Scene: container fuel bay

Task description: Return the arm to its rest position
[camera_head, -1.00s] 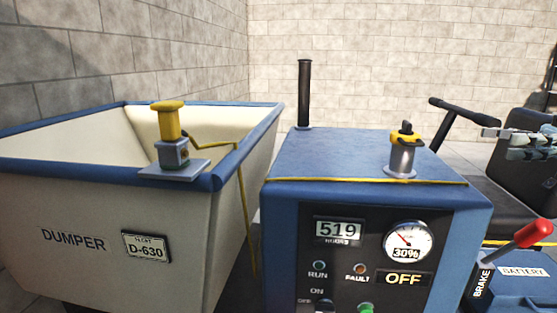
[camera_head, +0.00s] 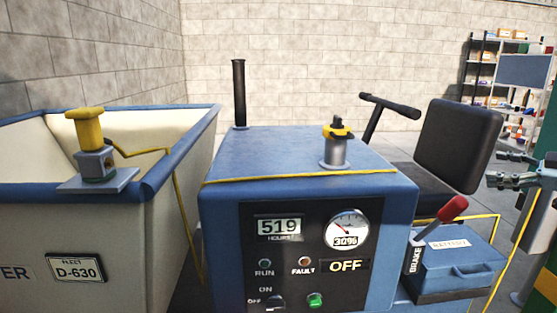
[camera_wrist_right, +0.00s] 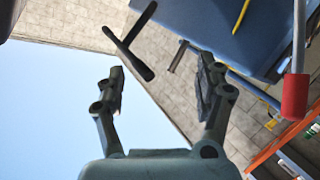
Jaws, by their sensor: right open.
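My right gripper (camera_head: 503,171) is at the right edge of the head view, right of the black seat. Its two fingers are spread and nothing is between them. In the right wrist view, the same gripper (camera_wrist_right: 163,86) is open and empty, well apart from the machine. My left gripper is in neither view.
The blue dumper engine housing (camera_head: 300,145) carries a capped filler neck (camera_head: 334,150) and a black exhaust pipe (camera_head: 239,92). A yellow-topped pump (camera_head: 85,130) stands on the skip rim at left. The red-knobbed brake lever (camera_head: 453,208) and blue battery box (camera_head: 455,262) are at right. Shelves (camera_head: 483,75) stand behind.

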